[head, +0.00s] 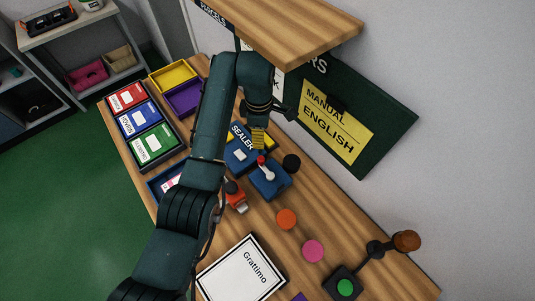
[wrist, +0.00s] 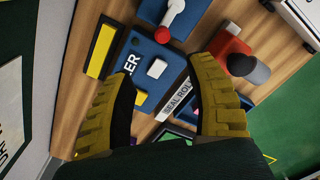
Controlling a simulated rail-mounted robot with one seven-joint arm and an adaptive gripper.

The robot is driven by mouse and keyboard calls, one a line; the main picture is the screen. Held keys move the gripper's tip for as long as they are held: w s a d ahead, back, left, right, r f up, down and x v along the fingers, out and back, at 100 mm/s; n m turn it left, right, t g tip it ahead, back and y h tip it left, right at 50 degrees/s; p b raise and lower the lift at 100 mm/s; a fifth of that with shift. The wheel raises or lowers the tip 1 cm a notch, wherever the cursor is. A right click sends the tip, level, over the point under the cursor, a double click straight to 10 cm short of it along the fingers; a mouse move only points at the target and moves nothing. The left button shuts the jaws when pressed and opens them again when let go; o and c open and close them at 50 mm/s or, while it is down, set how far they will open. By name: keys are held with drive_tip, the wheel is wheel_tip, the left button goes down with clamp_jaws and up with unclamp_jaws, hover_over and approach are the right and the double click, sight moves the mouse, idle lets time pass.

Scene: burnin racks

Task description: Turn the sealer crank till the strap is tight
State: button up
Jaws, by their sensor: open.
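In the wrist view the crank's red knob (wrist: 162,34) shows at the top, beyond my fingertips. My gripper (wrist: 163,70) has its two yellow fingers wide apart, with nothing between them. In the head view my gripper (head: 258,138) points down just above the sealer, close to the knob and apart from it. I cannot make out the strap.
A red device (head: 236,201) with a dark knob stands beside the sealer. Orange and pink discs (head: 312,250), a lever with a green button (head: 345,287) and a white Grattimo box (head: 240,272) lie nearer. Coloured trays (head: 173,76) are at the back. A shelf (head: 290,28) overhangs the bench.

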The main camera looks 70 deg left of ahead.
sight(261, 158)
wheel_tip(261, 158, down, 15)
drive_tip(key=shift+s+d+f+b, duration=0.1)
drive_tip(key=shift+s+b, duration=0.05)
drive_tip(key=shift+b, duration=0.8)
clamp_jaws()
